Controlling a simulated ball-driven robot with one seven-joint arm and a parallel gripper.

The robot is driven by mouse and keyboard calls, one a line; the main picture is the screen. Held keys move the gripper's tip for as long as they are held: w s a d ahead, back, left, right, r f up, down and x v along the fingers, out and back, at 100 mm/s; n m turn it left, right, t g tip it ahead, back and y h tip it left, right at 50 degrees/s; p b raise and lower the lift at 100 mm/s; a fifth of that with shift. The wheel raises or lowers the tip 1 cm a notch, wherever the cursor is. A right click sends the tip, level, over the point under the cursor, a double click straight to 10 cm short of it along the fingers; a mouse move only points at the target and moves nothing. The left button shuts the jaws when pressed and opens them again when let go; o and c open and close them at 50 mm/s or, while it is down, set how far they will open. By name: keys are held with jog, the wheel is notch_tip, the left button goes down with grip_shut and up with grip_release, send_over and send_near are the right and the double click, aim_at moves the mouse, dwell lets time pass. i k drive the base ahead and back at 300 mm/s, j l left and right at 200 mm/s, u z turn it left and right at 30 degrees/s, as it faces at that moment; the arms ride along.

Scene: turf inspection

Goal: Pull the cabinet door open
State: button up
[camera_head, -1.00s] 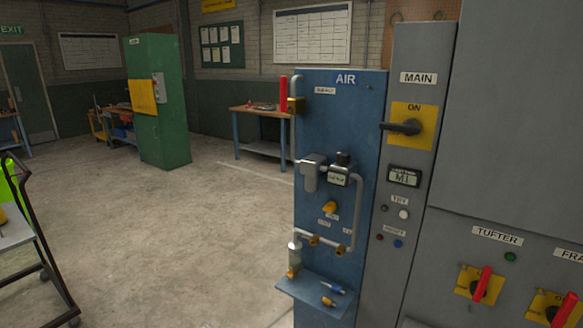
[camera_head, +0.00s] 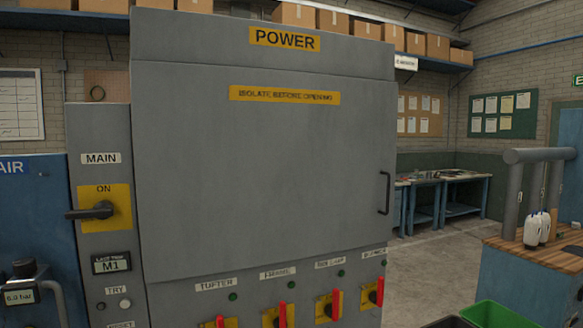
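The grey power cabinet door (camera_head: 250,170) fills the middle of the head view. It looks shut. A yellow label on it reads "ISOLATE BEFORE OPENING", and a "POWER" sign is above it. A dark bar handle (camera_head: 385,193) stands upright near the door's right edge. My gripper is not in view.
Left of the door is a MAIN panel with a dark rotary switch (camera_head: 95,210) at ON. Red-handled switches (camera_head: 337,303) line the cabinet below the door. A wooden-topped bench (camera_head: 535,252) and a green bin (camera_head: 492,315) stand at right. Floor shows between cabinet and bench.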

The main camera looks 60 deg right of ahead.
aim_at(236, 169)
jog(key=i+l, duration=0.1)
jog(key=i+z, duration=0.2)
jog(key=z, duration=0.3)
jog(key=i+z, duration=0.25)
jog(key=z, duration=0.2)
